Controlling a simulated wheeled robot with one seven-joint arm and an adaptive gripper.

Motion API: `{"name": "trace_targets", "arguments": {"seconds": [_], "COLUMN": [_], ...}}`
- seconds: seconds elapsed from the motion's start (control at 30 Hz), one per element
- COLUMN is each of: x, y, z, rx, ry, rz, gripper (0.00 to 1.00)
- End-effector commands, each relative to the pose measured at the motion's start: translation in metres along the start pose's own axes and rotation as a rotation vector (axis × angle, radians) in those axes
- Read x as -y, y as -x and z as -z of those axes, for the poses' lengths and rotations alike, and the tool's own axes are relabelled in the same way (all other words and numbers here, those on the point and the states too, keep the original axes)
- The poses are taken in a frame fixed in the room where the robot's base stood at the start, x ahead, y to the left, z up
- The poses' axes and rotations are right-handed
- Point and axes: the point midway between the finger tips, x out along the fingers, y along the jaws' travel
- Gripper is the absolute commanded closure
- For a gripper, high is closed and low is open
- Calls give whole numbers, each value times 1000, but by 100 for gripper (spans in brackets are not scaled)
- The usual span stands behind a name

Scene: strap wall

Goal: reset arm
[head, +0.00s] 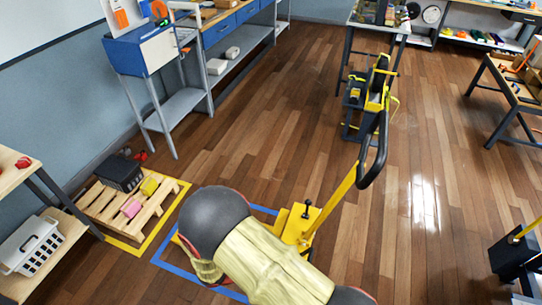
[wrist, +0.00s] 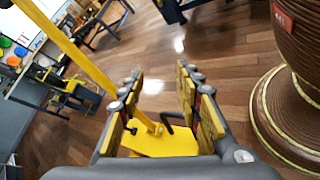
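My arm (head: 268,262) shows at the bottom middle of the head view, with a grey rounded joint and pale yellow links. Its gripper cannot be made out in that view. In the wrist view my gripper (wrist: 163,88) is open, its two fingers well apart with nothing held between them. Beyond and below the gap lies the yellow base of a cart (wrist: 160,143), with its yellow pole rising to the upper left. In the head view the yellow cart (head: 297,225) stands right beside my arm, its black handle (head: 375,155) raised to the right.
A wooden pallet (head: 98,208) with a black box, a yellow block and a pink block lies inside a yellow floor outline. A white basket (head: 32,245) sits on a left shelf. A blue cabinet (head: 145,50) stands behind. Open wooden floor (head: 270,110) lies between the benches.

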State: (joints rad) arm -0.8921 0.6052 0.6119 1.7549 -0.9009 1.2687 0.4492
Motion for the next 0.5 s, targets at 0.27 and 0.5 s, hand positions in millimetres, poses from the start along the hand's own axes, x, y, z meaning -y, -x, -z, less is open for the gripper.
{"name": "trace_targets", "arguments": {"seconds": [0.27,0.5], "x": [-49,-75], "y": [5,8], "z": [-72,-138], "rx": [-90,-204], "ry": [-245,-472], "rz": [330,567], "gripper": [65,65]}}
